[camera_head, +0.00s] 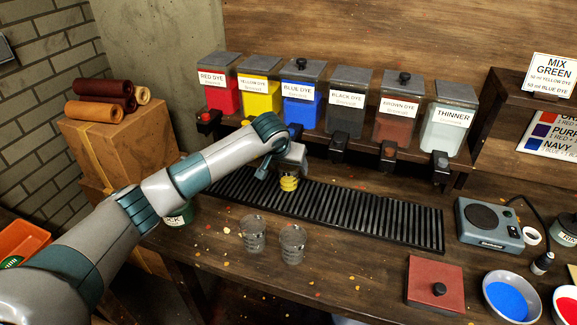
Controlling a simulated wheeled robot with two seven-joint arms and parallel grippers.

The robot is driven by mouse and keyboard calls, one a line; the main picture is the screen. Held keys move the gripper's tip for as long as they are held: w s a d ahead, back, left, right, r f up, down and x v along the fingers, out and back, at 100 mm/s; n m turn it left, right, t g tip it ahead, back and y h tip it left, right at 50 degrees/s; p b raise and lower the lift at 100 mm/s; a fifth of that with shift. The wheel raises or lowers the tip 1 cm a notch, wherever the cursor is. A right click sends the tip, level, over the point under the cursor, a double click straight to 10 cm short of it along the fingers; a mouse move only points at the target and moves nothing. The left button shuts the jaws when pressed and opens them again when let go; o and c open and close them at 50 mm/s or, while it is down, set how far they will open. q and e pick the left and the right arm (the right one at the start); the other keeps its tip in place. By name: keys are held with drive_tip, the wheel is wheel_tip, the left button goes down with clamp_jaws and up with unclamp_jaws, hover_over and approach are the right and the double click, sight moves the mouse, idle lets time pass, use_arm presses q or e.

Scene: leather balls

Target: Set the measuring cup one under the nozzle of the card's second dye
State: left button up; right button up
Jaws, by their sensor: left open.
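The card (552,78) reads MIX GREEN; its last line names blue dye, and the line above appears to name yellow dye. The blue dye tank (301,108) stands third from the left on the shelf. My left gripper (288,172) is open below that tank, over the slatted drip tray, and hides the blue nozzle. A small yellow ribbed item, perhaps a measuring cup with yellow dye (288,184), is at its fingertips; whether the fingers touch it is unclear. Two clear measuring cups (252,236) and (293,243) stand upright on the table in front. My right gripper is out of view.
Red (221,98), yellow (259,97), black (346,117), brown (397,127) and thinner (442,132) tanks share the shelf. The drip tray (400,222) runs beneath. A scale (489,223), red-brown board (436,286) and blue bowl (511,297) are at right. The front middle is clear.

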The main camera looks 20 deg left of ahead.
use_arm(q)
drive_tip(key=shift+r, duration=0.3)
drive_tip(key=b+v, duration=0.3)
drive_tip(key=v, duration=0.8)
drive_tip(key=shift+s+r, duration=0.25)
drive_tip(key=shift+r, duration=0.05)
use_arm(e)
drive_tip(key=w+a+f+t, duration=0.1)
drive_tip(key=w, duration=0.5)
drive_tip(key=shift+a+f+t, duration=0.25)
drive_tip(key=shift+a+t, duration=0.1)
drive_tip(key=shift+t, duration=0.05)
